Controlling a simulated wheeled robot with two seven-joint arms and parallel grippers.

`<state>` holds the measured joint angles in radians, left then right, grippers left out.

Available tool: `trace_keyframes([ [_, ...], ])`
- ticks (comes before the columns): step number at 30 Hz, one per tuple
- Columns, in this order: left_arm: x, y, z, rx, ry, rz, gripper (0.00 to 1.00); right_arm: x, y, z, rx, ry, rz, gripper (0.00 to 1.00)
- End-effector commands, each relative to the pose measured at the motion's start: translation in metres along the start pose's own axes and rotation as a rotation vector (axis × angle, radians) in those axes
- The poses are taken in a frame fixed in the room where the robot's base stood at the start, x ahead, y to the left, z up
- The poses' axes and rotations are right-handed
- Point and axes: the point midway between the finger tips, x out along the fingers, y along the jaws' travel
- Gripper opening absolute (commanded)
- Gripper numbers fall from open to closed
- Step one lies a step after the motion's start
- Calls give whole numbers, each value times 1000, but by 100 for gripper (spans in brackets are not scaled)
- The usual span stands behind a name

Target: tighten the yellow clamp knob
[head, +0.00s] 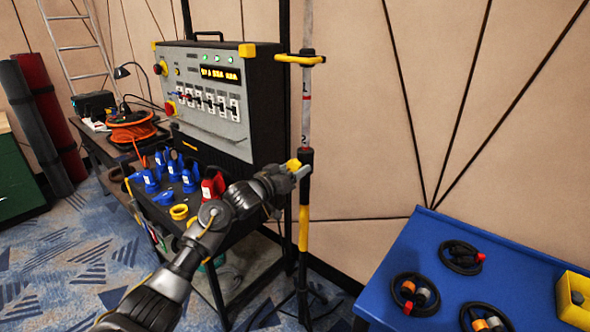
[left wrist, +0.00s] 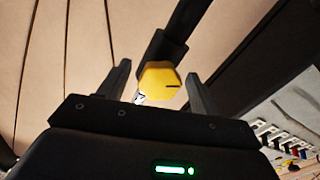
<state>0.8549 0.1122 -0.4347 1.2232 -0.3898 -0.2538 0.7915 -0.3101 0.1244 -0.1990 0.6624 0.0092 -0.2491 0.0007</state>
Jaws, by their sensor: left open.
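The yellow clamp knob (left wrist: 161,83) shows in the left wrist view, centred between the two fingers, with a short dark mark on its face. A gap shows on each side of it. In the head view the knob (head: 293,164) is on a dark upright pole (head: 305,185), partly covered by my left gripper (head: 302,172). My left gripper is open, with its fingers at the knob on either side. I cannot tell how far the fingertips reach past it. My right gripper is not in view.
A control box (head: 215,95) with switches stands left of the pole on a cart holding blue connectors (head: 152,182). A yellow handle (head: 300,60) juts from the upper pole. A blue table (head: 400,290) with coiled cables stands at the right.

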Motion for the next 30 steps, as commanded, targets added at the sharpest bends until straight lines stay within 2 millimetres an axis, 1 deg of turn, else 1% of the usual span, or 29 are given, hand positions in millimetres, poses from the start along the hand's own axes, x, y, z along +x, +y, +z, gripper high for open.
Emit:
trace_keyframes([
  [4, 7, 0, 0, 1, 0, 0, 64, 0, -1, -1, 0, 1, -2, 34],
  [12, 8, 0, 0, 2, 0, 0, 64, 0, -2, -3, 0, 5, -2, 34],
  [14, 8, 0, 0, 2, 0, 0, 57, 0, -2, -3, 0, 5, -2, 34],
  [21, 8, 0, 0, 1, 0, 1, 26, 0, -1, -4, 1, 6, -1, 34],
  [23, 8, 0, 0, 1, 0, 1, 19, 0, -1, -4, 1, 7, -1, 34],
  [24, 9, 3, 1, 2, 0, 2, 19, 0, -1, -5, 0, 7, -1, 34],
  [30, 8, 1, 1, 28, -1, 2, 19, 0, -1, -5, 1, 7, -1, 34],
])
